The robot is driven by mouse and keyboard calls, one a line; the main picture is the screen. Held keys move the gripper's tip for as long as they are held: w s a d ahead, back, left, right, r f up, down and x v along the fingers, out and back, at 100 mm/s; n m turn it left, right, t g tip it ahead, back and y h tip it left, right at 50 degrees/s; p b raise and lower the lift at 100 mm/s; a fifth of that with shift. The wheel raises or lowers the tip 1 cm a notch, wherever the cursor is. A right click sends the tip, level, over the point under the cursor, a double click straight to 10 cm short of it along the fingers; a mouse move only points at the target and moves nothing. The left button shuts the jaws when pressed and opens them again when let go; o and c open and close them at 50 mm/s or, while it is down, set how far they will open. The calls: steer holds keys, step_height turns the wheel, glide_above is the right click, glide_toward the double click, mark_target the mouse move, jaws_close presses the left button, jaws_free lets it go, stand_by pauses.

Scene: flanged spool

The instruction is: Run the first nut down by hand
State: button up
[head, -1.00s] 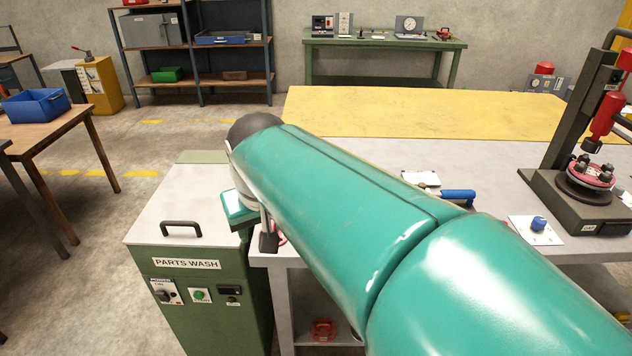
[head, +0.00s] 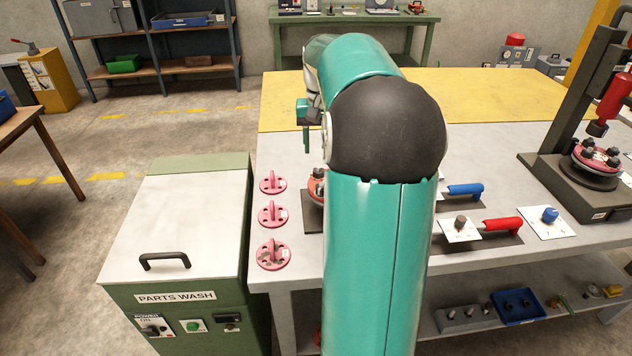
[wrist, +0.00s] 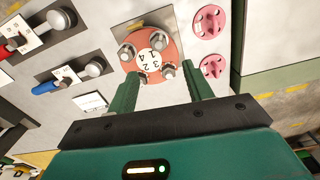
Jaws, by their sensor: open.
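In the wrist view, an orange-red round flange (wrist: 146,58) lies on a dark mat, with a white label numbered 1 to 4 at its middle. Several grey nuts or stud ends stand around its rim, one at the upper left (wrist: 127,52) and one at the lower right (wrist: 168,71). Whether a nut sits on each stud is too small to tell. My gripper (wrist: 163,84) is open, its two green fingers spread near the flange's lower edge, with nothing visibly held between them. In the head view my arm hides most of the flange (head: 317,188).
Several pink slotted discs (head: 272,214) line the bench's left edge. A red-handled tool (head: 500,225) and a blue-handled tool (head: 465,190) lie right of my arm. A dark stand (head: 572,185) holding another flange is farther right. The yellow mat (head: 480,90) behind is clear.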

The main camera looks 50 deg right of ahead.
steer(key=f, duration=1.2)
steer(key=shift+s+f, duration=0.2)
steer(key=shift+s, duration=0.2)
steer(key=shift+w+a+f, duration=0.1)
steer(key=shift+w+f, duration=0.05)
steer(key=shift+f, duration=0.05)
steer(key=shift+c, duration=0.2)
steer(key=c, duration=0.9)
